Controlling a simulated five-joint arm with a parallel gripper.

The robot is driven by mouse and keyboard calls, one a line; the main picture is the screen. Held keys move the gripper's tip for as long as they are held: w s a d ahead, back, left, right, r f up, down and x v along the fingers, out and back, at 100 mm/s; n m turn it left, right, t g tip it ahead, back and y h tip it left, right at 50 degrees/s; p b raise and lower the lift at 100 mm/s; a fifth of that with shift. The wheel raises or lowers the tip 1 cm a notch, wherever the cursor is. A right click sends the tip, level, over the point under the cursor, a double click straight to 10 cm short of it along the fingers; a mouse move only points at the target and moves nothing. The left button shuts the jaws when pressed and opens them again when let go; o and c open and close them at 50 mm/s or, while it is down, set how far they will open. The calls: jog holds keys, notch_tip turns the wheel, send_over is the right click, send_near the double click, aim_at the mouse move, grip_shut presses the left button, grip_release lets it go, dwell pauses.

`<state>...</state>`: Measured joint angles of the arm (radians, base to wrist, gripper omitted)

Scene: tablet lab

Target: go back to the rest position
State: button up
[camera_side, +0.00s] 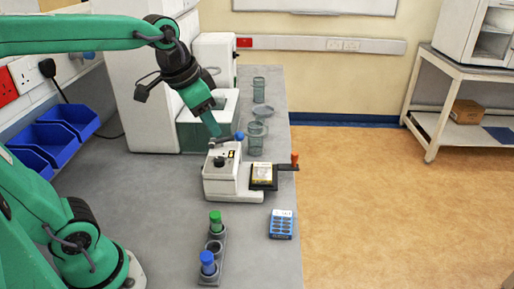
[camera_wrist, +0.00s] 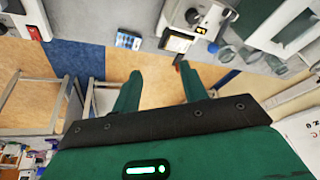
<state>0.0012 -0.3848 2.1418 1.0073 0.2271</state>
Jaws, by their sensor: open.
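My gripper (camera_side: 211,122) hangs from my green arm above the bench, pointing down, close to the blue knob of the white press-like device (camera_side: 219,180) in the side view. I cannot tell the exact gap in depth. In the wrist view my gripper (camera_wrist: 157,76) shows its two green fingers well apart with nothing between them. The device (camera_wrist: 190,14) lies beyond the fingers there.
A yellow-white pack (camera_side: 262,172) lies on a black plate with an orange handle beside the device. A blue blister-like tray (camera_side: 281,224), green-capped vial (camera_side: 215,221) and blue-capped vial (camera_side: 208,263) stand nearer. Clear jars (camera_side: 256,138) stand behind. Blue bins (camera_side: 68,117) are left.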

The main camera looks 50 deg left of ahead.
jog(key=s+f+n+t, duration=0.1)
jog(key=s+f, duration=0.3)
jog(key=s, duration=0.5)
jog(key=shift+f+n, duration=0.3)
jog(key=shift+n, duration=0.5)
